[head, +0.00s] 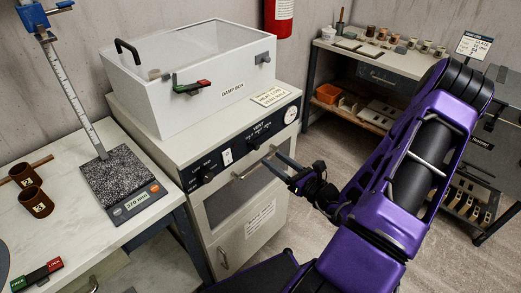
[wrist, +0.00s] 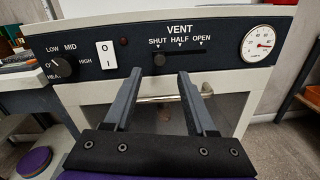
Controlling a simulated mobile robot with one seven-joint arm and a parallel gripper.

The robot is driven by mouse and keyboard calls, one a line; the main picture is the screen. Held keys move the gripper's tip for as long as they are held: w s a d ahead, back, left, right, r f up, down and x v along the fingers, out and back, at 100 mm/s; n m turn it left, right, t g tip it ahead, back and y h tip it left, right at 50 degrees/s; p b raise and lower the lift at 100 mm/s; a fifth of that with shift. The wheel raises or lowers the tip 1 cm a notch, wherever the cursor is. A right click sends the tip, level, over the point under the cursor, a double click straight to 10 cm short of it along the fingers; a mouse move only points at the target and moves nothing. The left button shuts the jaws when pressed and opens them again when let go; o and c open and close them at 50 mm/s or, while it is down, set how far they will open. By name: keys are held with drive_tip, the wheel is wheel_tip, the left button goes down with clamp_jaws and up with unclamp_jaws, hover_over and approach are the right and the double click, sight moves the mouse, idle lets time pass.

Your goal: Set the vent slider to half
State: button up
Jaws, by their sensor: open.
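The vent panel (wrist: 225,32) is a dark strip with VENT above the words SHUT, HALF and OPEN, each with a small pointer. The vent slider's dark knob (wrist: 159,60) sits under SHUT, at the left end of its slot (wrist: 185,51). In the head view the knob (head: 254,144) shows small on the cabinet front. My gripper (wrist: 158,75) is open and empty. Its two fingers point at the panel, one on each side of the knob in the wrist picture, with their tips lower in the picture. I cannot tell their exact distance from it.
A rotary knob (wrist: 62,70) and a white rocker switch (wrist: 106,53) are left of the vent; a round gauge (wrist: 261,43) is right. A handle (head: 252,170) crosses the cabinet door below. The damp box (head: 190,85) stands on top.

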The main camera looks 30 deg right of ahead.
sight(258, 148)
drive_tip(key=x, duration=0.7)
drive_tip(key=shift+s, duration=0.1)
clamp_jaws()
idle(1.2)
